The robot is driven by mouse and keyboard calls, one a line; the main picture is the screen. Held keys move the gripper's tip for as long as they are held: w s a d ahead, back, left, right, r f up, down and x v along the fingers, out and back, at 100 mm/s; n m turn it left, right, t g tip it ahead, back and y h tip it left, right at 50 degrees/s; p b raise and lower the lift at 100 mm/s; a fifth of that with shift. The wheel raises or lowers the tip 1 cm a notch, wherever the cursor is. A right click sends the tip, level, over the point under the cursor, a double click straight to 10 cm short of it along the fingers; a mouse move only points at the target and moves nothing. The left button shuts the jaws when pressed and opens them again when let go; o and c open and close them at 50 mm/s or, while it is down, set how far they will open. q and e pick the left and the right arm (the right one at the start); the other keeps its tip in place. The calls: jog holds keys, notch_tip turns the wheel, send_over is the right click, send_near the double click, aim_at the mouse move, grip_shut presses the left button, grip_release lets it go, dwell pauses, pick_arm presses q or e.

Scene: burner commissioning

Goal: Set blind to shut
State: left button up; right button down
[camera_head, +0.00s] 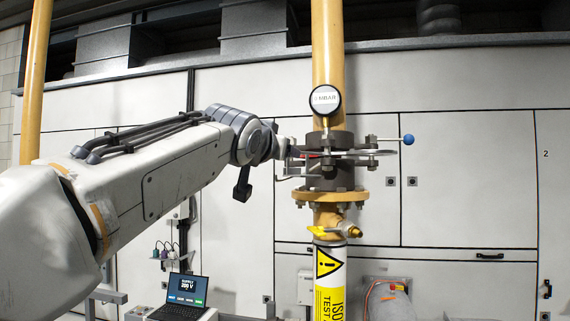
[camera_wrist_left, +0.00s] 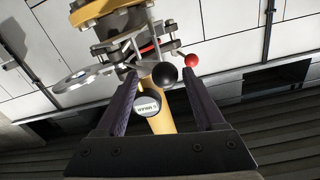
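The blind is a flat metal plate between the bolted flanges on the yellow pipe. Its edge shows right of the flange in the head view (camera_head: 372,153), and a round ring end shows at left in the left wrist view (camera_wrist_left: 78,82). A black ball knob (camera_wrist_left: 165,75) and a smaller red ball knob (camera_wrist_left: 190,60) stand by the flange. A blue ball lever (camera_head: 408,139) sticks out right. My left gripper (camera_head: 290,151) is at the flange's left side; in the left wrist view (camera_wrist_left: 160,82) its fingers are apart, with the black knob near their tips, not gripped.
A round gauge (camera_head: 325,99) sits above the flange on the yellow pipe (camera_head: 327,45). Below are a yellow valve handle (camera_head: 322,232) and a warning label (camera_head: 330,263). Grey cabinet panels stand close behind. A laptop (camera_head: 185,290) is at lower left.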

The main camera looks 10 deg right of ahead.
pick_arm(q)
jog(key=b+v, duration=0.1)
jog(key=v, duration=0.4)
jog(key=shift+s+a+r+b, duration=0.1)
jog(key=shift+b, duration=0.3)
